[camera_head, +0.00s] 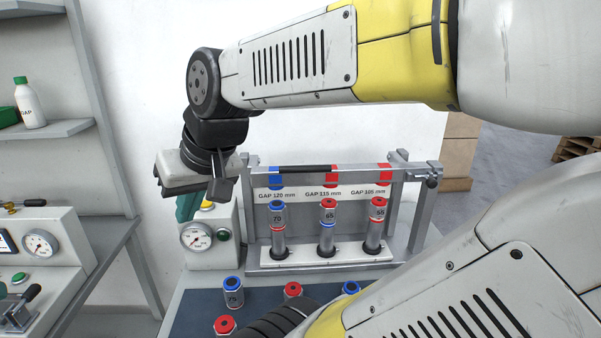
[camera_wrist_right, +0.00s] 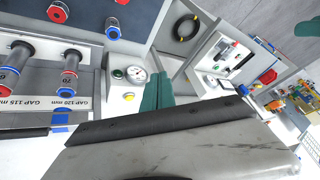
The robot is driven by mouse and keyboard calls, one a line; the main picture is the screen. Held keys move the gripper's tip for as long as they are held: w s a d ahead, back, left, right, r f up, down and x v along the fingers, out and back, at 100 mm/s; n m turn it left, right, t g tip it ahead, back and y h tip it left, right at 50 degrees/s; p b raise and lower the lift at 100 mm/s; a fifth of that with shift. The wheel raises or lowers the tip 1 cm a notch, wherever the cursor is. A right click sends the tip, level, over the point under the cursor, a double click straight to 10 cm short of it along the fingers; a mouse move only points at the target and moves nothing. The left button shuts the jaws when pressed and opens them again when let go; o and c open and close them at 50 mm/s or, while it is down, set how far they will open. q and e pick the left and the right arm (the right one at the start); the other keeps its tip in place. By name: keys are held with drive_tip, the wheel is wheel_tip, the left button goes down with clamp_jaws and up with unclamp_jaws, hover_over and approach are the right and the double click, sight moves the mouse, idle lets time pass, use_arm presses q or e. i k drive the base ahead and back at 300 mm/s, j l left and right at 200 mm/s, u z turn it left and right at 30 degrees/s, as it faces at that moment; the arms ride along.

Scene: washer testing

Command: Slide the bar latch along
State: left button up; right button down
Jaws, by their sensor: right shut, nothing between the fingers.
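The grey test rack (camera_head: 421,215) stands on the table with a bar (camera_head: 305,169) across its top. I cannot tell which part is the latch. My right gripper (camera_head: 186,208) has teal fingers and is left of the rack, over the gauge box (camera_head: 198,251) and apart from the bar. It is shut and empty; its fingers show in the right wrist view (camera_wrist_right: 157,92). My left gripper is not in view.
Several numbered cylinders stand in the rack, including one marked 70 (camera_head: 277,217), and others stand on the dark mat (camera_head: 190,320) in front. A side bench with a gauge (camera_head: 40,243) and a shelf with a bottle (camera_head: 29,103) are at left.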

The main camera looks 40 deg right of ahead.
sight(431, 183)
drive_tip(key=z, duration=0.45)
drive_tip(key=l+z, duration=0.1)
drive_tip(key=z, duration=0.4)
drive_tip(key=l+z, duration=0.1)
drive_tip(key=z, duration=0.85)
drive_tip(key=l+z, duration=0.15)
drive_tip(key=z, duration=0.3)
